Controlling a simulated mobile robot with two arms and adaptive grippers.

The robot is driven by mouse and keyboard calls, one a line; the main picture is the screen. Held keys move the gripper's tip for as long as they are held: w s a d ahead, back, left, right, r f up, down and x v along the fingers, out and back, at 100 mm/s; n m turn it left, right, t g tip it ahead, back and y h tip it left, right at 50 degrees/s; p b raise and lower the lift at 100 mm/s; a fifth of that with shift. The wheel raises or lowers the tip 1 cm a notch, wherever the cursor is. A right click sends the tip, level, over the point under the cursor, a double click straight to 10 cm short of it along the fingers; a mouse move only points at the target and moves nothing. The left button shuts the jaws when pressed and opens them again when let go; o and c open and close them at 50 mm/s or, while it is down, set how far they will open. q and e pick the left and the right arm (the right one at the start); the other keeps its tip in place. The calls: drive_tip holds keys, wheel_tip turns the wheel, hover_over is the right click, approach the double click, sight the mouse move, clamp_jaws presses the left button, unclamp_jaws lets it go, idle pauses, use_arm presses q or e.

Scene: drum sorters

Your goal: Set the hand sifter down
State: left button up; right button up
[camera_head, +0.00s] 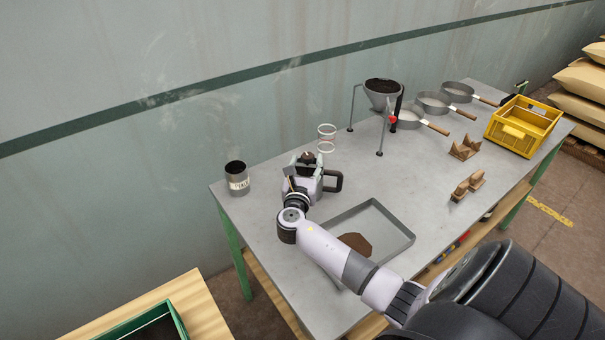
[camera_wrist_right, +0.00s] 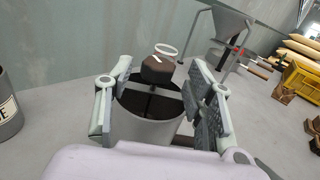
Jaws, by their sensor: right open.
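The hand sifter is a grey metal cup with a dark inside and a bar across its mouth; it shows in the wrist view (camera_wrist_right: 150,131). In the head view its dark loop handle (camera_head: 333,181) sticks out to the right, and the rest is mostly hidden by my right gripper (camera_head: 306,163). The sifter looks upright on the grey table (camera_head: 260,218); its base is hidden. My right gripper's fingers, also in the wrist view (camera_wrist_right: 158,98), are open, one on each side of the sifter's rim. My left gripper is out of view.
A labelled can (camera_head: 238,181) stands left of the sifter. A shallow grey tray (camera_head: 398,226) with brown material lies in front, right. White rings (camera_head: 326,139) and a funnel on legs (camera_head: 382,97) stand behind. Round sieves, wooden rests and a yellow crate (camera_head: 522,128) fill the right end.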

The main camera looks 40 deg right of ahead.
drive_tip(key=v, duration=0.8)
drive_tip(key=shift+s+a+b, duration=0.15)
drive_tip(key=shift+a+b, duration=0.1)
drive_tip(key=shift+b, duration=0.05)
